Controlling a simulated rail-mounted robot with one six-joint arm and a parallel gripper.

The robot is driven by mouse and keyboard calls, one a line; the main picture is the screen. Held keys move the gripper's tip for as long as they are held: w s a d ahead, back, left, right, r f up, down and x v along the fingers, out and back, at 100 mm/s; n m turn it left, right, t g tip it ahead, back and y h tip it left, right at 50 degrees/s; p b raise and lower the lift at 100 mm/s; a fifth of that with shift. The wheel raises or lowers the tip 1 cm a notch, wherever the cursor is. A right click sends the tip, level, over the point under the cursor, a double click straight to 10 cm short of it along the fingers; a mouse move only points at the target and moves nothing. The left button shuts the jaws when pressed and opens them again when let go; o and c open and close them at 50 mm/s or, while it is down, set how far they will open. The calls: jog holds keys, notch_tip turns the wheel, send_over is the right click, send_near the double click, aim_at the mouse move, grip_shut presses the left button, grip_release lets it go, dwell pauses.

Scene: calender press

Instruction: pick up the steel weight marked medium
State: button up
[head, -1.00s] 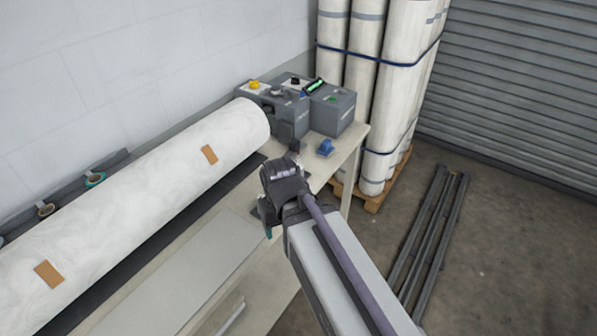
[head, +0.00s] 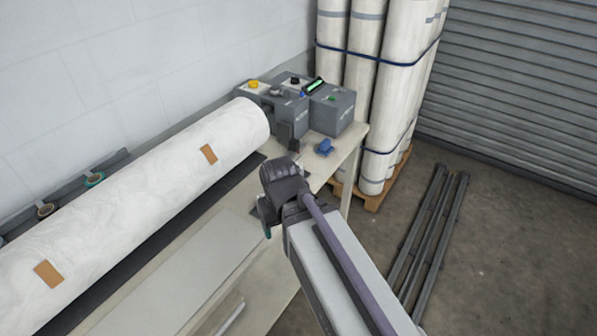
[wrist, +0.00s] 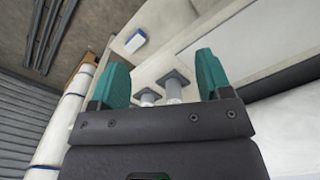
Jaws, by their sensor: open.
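Two grey metal cylinders, apparently steel weights, show in the wrist view: one at the left (wrist: 148,97) and one at the right (wrist: 173,92). Both lie in the gap between the teal fingers of my gripper (wrist: 161,68), with dark square plates (wrist: 176,76) by them. Their lower ends in the picture are cut off by the gripper body. I cannot read any marking, so I cannot tell which is medium. My gripper is open and empty. In the head view, my wrist hides most of it and the weights; a teal finger shows beneath.
A large white roll (head: 140,200) lies along the bench (head: 345,150). Grey boxes (head: 333,110) and a small blue object (head: 324,147) are at the bench's far end. Wrapped upright rolls (head: 385,90) stand on a pallet beyond. Dark bars (head: 428,235) lie on the floor.

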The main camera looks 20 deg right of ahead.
jog(key=w+d+f+m+b, duration=0.1)
jog(key=w+d+m, duration=0.2)
jog(key=w+d, duration=0.6)
jog(key=m+t+y, duration=0.2)
jog(key=m+y, duration=0.2)
jog(key=m, duration=1.6)
send_near(299, 166)
jog(key=b+x, duration=0.1)
jog(key=b, duration=0.1)
jog(key=b+x, duration=0.4)
jog(key=shift+d+f, duration=0.2)
jog(key=shift+d, duration=0.05)
jog(key=shift+w+a+f, duration=0.15)
jog(key=shift+a+f, duration=0.05)
jog(key=shift+f, duration=0.1)
jog(key=shift+r, duration=0.15)
jog(key=b+x, duration=0.5)
jog(key=shift+a, duration=0.15)
jog(key=c, duration=1.3)
